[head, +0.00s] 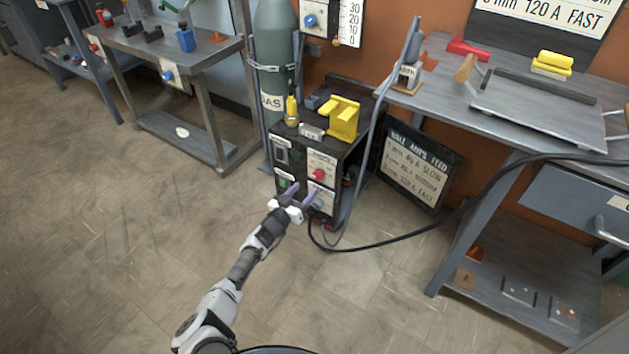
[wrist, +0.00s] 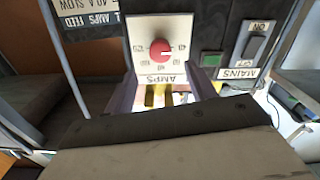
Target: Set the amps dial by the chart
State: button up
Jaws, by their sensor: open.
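The red amps dial (head: 318,174) sits on a white plate on the front of the dark welder (head: 322,150). In the wrist view the red dial (wrist: 160,49) is upside down, above the word AMPS; a pale pointer mark points to the right in that picture, but its scale value is too small to read. My gripper (head: 303,192) is open and empty in front of the panel, its fingers apart.
A mains switch (wrist: 252,47) and green button (wrist: 211,58) are on the panel. A black cable (head: 400,236) runs beside the welder. A second board (head: 548,15) reads 120 A FAST. The front floor is clear.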

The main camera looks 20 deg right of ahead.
aim_at(316, 177)
jog(key=b+x, duration=0.2)
jog(key=x, duration=0.4)
jog(key=shift+w+d+f, duration=0.1)
jog(key=shift+w+d+b, duration=0.35)
jog(key=shift+w+d, duration=0.1)
jog(key=shift+d, duration=0.15)
jog(key=c, duration=1)
